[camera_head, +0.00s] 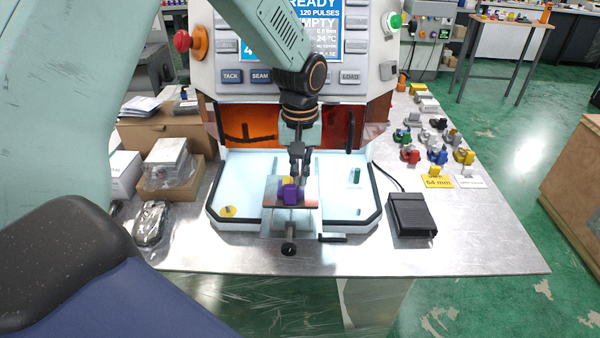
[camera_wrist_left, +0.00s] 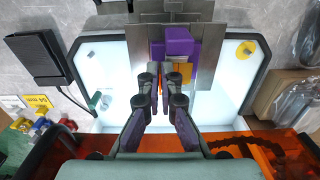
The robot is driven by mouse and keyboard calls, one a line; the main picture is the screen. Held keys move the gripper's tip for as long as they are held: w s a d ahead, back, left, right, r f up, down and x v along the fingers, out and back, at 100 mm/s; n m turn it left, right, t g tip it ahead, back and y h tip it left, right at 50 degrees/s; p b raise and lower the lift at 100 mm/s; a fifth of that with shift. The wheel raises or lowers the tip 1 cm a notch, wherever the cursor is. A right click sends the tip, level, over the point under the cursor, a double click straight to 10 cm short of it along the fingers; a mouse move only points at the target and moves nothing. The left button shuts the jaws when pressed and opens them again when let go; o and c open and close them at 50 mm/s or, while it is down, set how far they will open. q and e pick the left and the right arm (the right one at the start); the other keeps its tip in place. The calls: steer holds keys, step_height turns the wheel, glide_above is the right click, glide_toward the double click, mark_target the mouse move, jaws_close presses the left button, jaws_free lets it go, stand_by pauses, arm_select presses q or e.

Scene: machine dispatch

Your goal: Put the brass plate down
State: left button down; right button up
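My left gripper (camera_head: 300,174) points down into the lit bay of the machine, just above a small stage (camera_head: 271,200) with a purple block (camera_head: 291,194). In the left wrist view the two dark fingertips (camera_wrist_left: 161,82) are close together with a narrow gap. A small orange-yellow piece (camera_wrist_left: 185,70) shows beside the fingertips, under the purple block (camera_wrist_left: 180,40); it may be the brass plate. The fingers partly hide it, and I cannot tell whether they grip it. My right gripper is not in view.
A yellow disc (camera_head: 228,211) lies on the bay floor at left, and a green cylinder (camera_head: 355,175) stands at right. A black pedal box (camera_head: 411,213) is right of the bay. Several coloured parts stand behind a yellow "64 mm" sign (camera_head: 438,182). The front metal tabletop (camera_head: 460,255) is clear.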

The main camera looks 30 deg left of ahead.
arm_select(q)
steer(key=c, duration=2)
jaws_free()
steer(key=shift+s+d+r, duration=0.1)
steer(key=shift+s+r, duration=0.1)
steer(key=shift+s, duration=0.2)
steer(key=o, duration=0.3)
steer(key=shift+o, duration=0.9)
steer(key=shift+w+f, duration=0.15)
steer(key=shift+w, duration=0.15)
steer(key=shift+s+r, duration=0.2)
step_height(320, 180, up, 12)
steer(key=shift+w+p, duration=0.2)
steer(key=shift+p, duration=0.25)
steer(key=shift+s+f, duration=0.1)
